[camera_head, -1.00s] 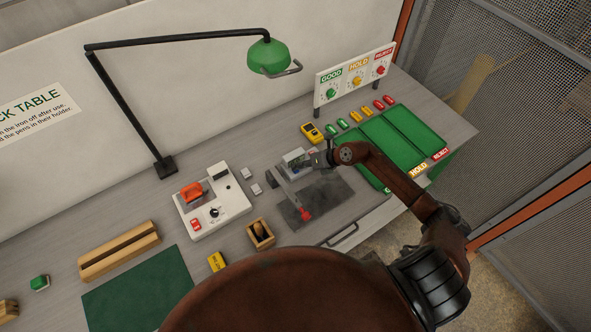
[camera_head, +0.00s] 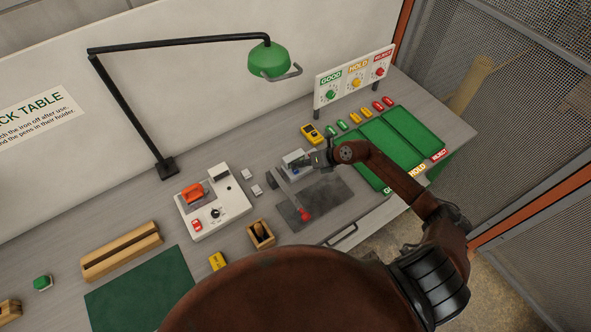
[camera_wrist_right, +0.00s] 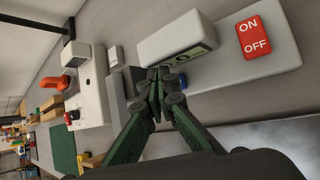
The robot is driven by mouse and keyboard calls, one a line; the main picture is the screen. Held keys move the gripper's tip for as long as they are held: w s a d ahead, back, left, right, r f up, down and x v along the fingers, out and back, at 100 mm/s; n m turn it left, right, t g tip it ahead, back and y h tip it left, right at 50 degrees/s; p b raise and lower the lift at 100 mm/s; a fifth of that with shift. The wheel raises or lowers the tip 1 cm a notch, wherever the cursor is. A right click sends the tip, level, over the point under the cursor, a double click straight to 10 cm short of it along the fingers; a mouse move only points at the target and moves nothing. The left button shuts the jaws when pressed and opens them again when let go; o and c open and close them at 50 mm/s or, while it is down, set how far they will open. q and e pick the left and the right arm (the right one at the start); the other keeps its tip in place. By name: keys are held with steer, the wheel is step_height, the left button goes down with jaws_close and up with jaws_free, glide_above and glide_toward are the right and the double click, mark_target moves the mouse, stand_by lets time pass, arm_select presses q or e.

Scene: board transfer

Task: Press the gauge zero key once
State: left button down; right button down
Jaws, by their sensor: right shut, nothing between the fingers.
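The gauge (camera_head: 291,157) is a small pale box with a display, standing at the back of a dark plate (camera_head: 330,194) in the head view. In the right wrist view the gauge (camera_wrist_right: 172,38) shows close up, with a green display partly behind my fingers. My right gripper (camera_head: 310,164) is shut and empty, right at the front of the gauge. In the wrist view the shut fingertips of my right gripper (camera_wrist_right: 165,82) overlap the display's lower left edge. I cannot tell whether they touch it. The zero key is not clearly visible. My left gripper is not in view.
A red ON/OFF switch (camera_wrist_right: 253,37) sits beside the display in the wrist view. A white soldering unit (camera_head: 235,205) stands left.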

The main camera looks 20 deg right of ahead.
mark_target(297, 171)
step_height(297, 171, up, 5)
steer(key=p, duration=0.4)
stand_by(0.3)
steer(key=shift+f, duration=0.1)
stand_by(0.6)
